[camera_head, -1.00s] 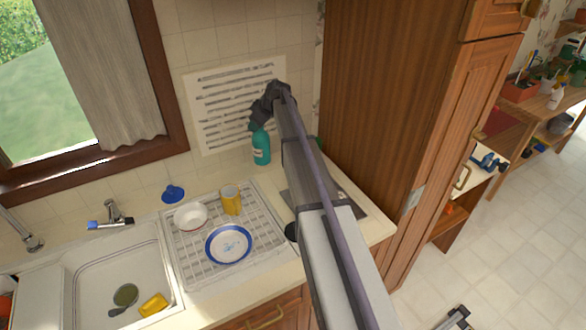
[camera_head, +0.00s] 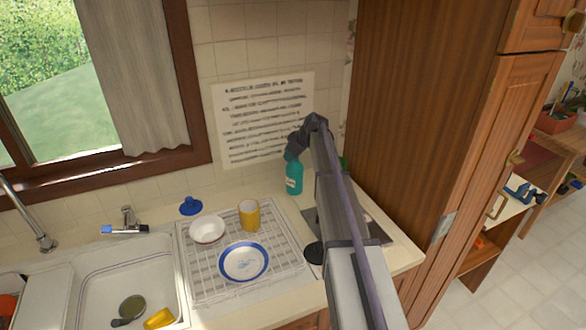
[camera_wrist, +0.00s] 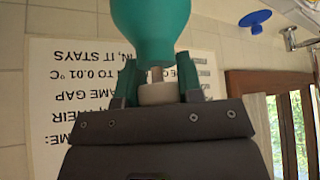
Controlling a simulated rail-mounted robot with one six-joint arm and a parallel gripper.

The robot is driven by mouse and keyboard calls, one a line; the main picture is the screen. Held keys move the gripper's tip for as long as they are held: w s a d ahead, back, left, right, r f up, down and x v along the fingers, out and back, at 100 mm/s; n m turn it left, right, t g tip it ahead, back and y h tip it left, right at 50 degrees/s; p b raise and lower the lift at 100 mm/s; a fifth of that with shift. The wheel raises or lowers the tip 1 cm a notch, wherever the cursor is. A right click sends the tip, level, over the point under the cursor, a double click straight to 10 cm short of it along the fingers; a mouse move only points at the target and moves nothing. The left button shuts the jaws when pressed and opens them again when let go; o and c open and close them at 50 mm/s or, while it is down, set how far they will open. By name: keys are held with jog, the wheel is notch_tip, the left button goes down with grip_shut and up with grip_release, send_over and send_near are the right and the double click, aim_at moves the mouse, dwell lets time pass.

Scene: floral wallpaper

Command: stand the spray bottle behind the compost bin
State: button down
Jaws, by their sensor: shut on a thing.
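The spray bottle (camera_head: 294,176) is teal with a white label and stands upright near the back wall, right of the dish rack. My gripper (camera_head: 294,153) is shut on its neck from above. In the wrist view the teal body (camera_wrist: 152,28) shows upside down beyond the fingers (camera_wrist: 157,88), with the pale neck part between them. Whether its base touches the counter I cannot tell. A small patch of green (camera_head: 343,162) shows behind my arm; it may be the compost bin, but my arm hides most of it.
A dish rack (camera_head: 205,292) holds a yellow mug (camera_head: 249,215), a white bowl (camera_head: 207,229) and a blue-rimmed plate (camera_head: 244,262). A blue plunger-like object (camera_head: 190,206) lies by the wall. A grey flat panel (camera_head: 376,234) lies under my arm. A tall wooden cabinet (camera_head: 425,110) bounds the right.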

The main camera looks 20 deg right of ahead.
notch_tip(320, 180, down, 4)
jog(key=shift+r+b, duration=0.25)
jog(key=shift+b, duration=0.9)
jog(key=shift+r+p, duration=0.3)
jog(key=c, duration=1.2)
grip_release()
jog(key=shift+f, duration=0.25)
jog(key=o, duration=0.4)
jog(key=shift+r, duration=0.1)
jog(key=shift+r, duration=0.1)
jog(key=shift+r, duration=0.25)
jog(key=p+v, duration=1)
jog(key=v, duration=0.1)
jog(key=shift+s+d+r, duration=0.1)
jog(key=shift+s+r, duration=0.1)
jog(key=shift+r, duration=0.05)
